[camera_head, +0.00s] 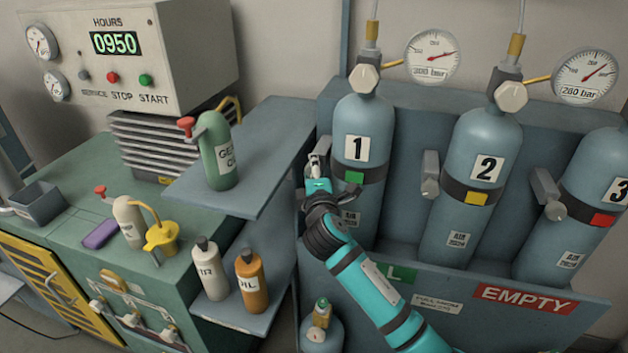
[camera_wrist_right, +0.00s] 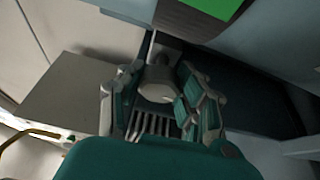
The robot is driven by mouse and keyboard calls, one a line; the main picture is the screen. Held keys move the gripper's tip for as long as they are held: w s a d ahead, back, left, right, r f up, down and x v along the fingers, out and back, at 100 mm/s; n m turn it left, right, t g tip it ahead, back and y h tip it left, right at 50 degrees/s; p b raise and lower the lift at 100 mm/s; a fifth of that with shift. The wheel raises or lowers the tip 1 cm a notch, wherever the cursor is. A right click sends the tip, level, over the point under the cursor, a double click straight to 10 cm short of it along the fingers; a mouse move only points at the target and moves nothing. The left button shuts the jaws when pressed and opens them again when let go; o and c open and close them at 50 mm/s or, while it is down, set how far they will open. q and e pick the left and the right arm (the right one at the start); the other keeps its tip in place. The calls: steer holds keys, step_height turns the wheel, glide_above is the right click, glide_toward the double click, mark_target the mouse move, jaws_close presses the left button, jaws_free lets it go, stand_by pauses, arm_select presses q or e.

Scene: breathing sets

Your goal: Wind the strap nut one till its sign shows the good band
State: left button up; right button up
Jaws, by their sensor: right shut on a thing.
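Cylinder 1 (camera_head: 362,130) stands upright in the rack, with a dark strap (camera_head: 376,174) around it. The small sign (camera_head: 354,178) on this strap shows green; a green patch (camera_wrist_right: 218,4) also shows at the top of the right wrist view. My right gripper (camera_head: 317,170) is at the left side of cylinder 1, by the strap's end. It is shut on strap nut one (camera_wrist_right: 158,84), a grey piece between the fingers in the right wrist view. In the head view the gripper mostly hides the nut. My left gripper is not in view.
Cylinder 2 (camera_head: 482,145) has a yellow strap sign (camera_head: 476,199), and cylinder 3 (camera_head: 590,175) a red one (camera_head: 602,220). Gauges (camera_head: 432,57) sit above. A shelf (camera_head: 265,150) with a green bottle (camera_head: 217,155) is close to the left of my gripper. Bottles (camera_head: 252,280) stand below.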

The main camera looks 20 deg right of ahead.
steer(key=shift+f+m+t+b, duration=0.15)
steer(key=shift+m+t+b, duration=0.25)
steer(key=shift+m+b, duration=0.85)
steer(key=o, duration=1.2)
steer(key=v, duration=1.2)
